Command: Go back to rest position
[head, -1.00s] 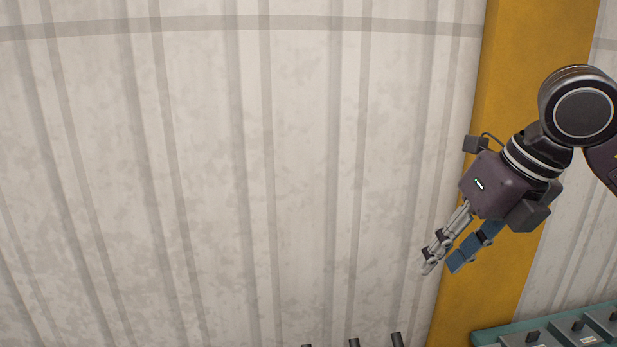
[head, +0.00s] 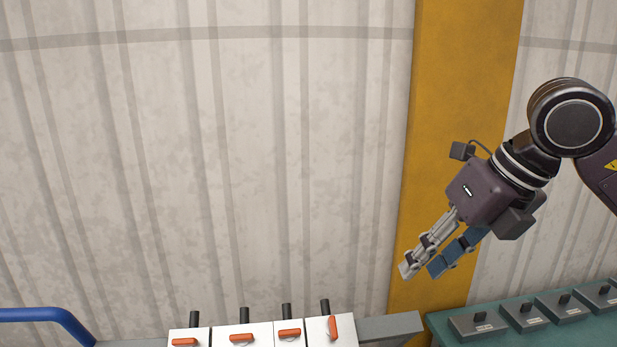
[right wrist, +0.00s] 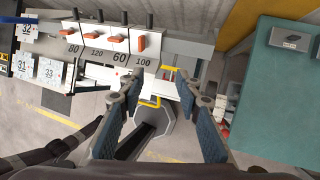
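My right gripper (head: 421,271) hangs in the air in the right half of the head view, tilted down to the left in front of the yellow column. It holds nothing. In the right wrist view its two fingers (right wrist: 163,92) stand apart with a clear gap between them. My left gripper is in neither view now.
White panels with orange handles (head: 240,338) stand at the bottom of the head view, left of a teal surface with grey switch boxes (head: 567,303). A blue tube (head: 40,314) is at lower left. A yellow column (head: 460,100) stands before a corrugated wall (head: 200,150).

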